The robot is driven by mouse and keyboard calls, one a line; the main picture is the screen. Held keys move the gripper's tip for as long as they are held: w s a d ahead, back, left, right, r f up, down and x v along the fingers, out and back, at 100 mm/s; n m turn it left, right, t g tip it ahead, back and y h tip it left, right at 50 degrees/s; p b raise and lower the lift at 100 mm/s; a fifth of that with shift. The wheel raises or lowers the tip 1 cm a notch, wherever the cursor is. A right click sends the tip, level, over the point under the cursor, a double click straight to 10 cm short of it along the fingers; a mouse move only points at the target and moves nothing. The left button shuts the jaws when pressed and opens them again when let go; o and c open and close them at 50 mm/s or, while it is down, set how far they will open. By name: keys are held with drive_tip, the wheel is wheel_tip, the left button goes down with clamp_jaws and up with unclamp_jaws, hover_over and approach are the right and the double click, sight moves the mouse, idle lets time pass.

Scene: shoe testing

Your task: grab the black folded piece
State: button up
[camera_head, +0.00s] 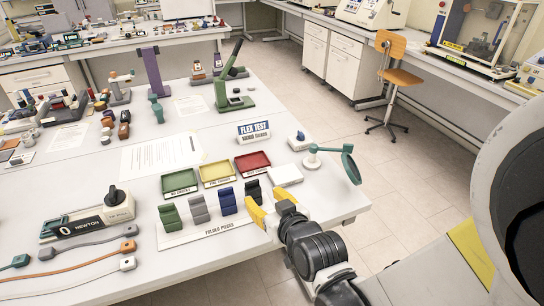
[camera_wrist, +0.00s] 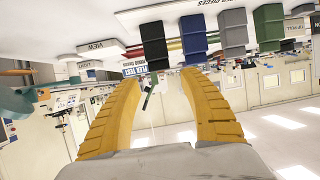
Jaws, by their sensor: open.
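The black folded piece (camera_head: 253,189) stands at the right end of a row of folded pieces on a white holder labelled "FOLDED PIECES" (camera_head: 190,238). A blue piece (camera_head: 227,200), a grey piece (camera_head: 199,209) and a green piece (camera_head: 170,218) stand to its left. My gripper (camera_head: 269,204) is open, with yellow fingers, just in front of and right of the black piece. One finger hides its lower part. In the wrist view, which is upside down, the black piece (camera_wrist: 152,42) shows beyond the open, empty fingers (camera_wrist: 162,82), slightly left of centre.
Green (camera_head: 180,183), yellow (camera_head: 216,173) and red (camera_head: 253,161) trays lie behind the row. A flex test sign (camera_head: 253,130) stands farther back.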

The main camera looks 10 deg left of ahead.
sight(252, 183)
drive_tip(key=x, duration=0.3)
drive_tip(key=b+x, duration=0.1)
drive_tip(key=x, duration=0.2)
drive_tip(key=b+x, duration=0.1)
drive_tip(key=x, duration=0.2)
drive_tip(key=shift+w+r, duration=0.25)
drive_tip(key=shift+w, duration=0.05)
drive_tip(key=shift+c, duration=0.5)
drive_tip(key=c, duration=0.8)
